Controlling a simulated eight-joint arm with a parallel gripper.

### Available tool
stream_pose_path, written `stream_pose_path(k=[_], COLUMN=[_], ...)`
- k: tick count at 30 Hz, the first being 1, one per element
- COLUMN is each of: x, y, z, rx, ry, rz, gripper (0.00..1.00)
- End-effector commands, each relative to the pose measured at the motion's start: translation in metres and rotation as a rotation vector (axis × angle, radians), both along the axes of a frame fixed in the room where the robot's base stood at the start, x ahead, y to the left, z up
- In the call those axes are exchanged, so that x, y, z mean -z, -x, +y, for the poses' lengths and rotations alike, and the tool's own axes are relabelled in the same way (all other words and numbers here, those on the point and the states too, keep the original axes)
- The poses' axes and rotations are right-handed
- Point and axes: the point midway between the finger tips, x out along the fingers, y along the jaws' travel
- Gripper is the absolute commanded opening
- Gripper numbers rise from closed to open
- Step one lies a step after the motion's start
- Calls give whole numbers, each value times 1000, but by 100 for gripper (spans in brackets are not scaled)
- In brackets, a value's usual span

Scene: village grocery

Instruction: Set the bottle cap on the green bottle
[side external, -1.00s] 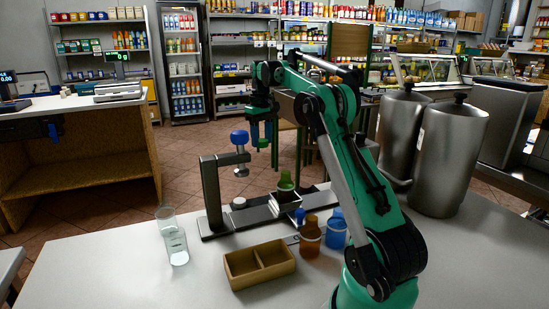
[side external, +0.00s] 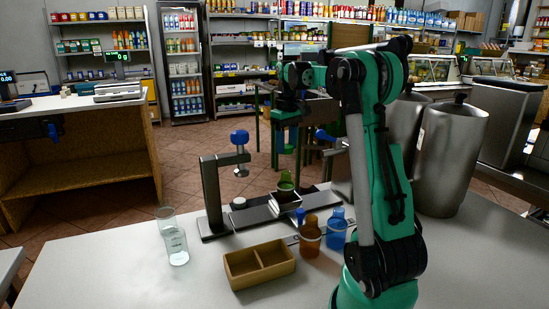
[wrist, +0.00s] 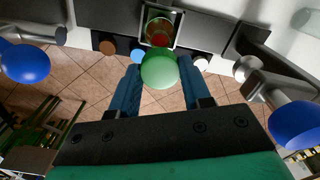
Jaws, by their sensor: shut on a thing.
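The green bottle (side external: 285,184) stands upright in the square holder of the dark fixture (side external: 255,214). In the wrist view the bottle (wrist: 158,16) shows from above, its reddish open mouth facing me. My gripper (wrist: 160,68) is shut on the rounded green bottle cap (wrist: 159,70), held between the blue fingertips. In the wrist view the cap lies just below the bottle's mouth and partly overlaps it. In the side external view my gripper (side external: 289,148) is above the bottle, with a visible gap.
A brown bottle (side external: 310,237), a blue bottle (side external: 337,229), a wooden two-compartment tray (side external: 232,263) and clear glasses (side external: 177,247) stand in front. Small round pieces (wrist: 107,47) line the fixture edge. The front left counter is clear.

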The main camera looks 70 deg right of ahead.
Motion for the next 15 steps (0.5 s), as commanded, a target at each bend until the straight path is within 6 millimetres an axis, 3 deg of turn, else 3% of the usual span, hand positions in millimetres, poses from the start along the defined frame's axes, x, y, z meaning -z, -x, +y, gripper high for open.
stream_pose_path(k=[15], x=[42], y=[0], z=[0], rx=[-1], ry=[0], rz=[0], gripper=[0])
